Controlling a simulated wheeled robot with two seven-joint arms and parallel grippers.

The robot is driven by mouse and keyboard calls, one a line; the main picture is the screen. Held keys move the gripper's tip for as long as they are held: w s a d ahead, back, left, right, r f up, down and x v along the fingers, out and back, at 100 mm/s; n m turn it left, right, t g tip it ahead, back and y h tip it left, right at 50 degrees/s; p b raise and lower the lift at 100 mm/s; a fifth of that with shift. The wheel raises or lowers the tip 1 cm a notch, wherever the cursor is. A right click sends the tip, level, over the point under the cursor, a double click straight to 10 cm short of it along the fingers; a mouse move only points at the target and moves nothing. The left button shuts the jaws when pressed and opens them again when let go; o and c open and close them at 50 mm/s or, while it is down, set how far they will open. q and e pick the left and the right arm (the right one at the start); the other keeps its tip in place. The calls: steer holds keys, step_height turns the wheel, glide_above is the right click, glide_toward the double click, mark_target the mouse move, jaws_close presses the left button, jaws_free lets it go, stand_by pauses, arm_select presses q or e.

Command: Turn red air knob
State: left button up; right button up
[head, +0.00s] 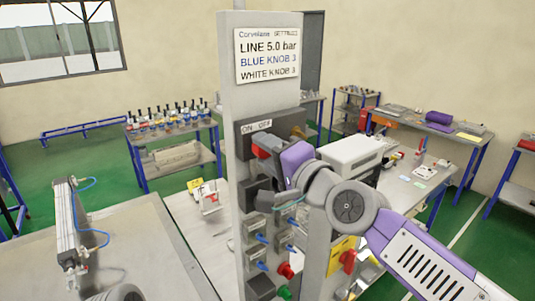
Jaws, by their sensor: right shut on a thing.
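A grey post panel (238,100) stands in the middle of the head view. A red knob (260,152) shows under its "ON OFF" label (257,127), at the front of a dark box. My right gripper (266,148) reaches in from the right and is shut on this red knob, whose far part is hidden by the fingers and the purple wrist. Lower down, another red knob (286,271) and a green one (284,292) sit near the panel's foot. A further red knob (347,258) is on the right post. My left gripper is not in view.
A sign (267,54) reads "LINE 5.0 bar, BLUE KNOB 3, WHITE KNOB 3". A pneumatic cylinder (74,225) with blue tubing stands on the left table (135,245). A white box (350,152) is behind my right wrist.

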steer(key=shift+n, duration=0.5)
steer(key=o, duration=1.1)
steer(key=shift+c, duration=0.2)
steer(key=b+v, duration=0.3)
steer(key=v, duration=0.4)
steer(key=shift+s+d, duration=0.2)
steer(key=shift+s, duration=0.05)
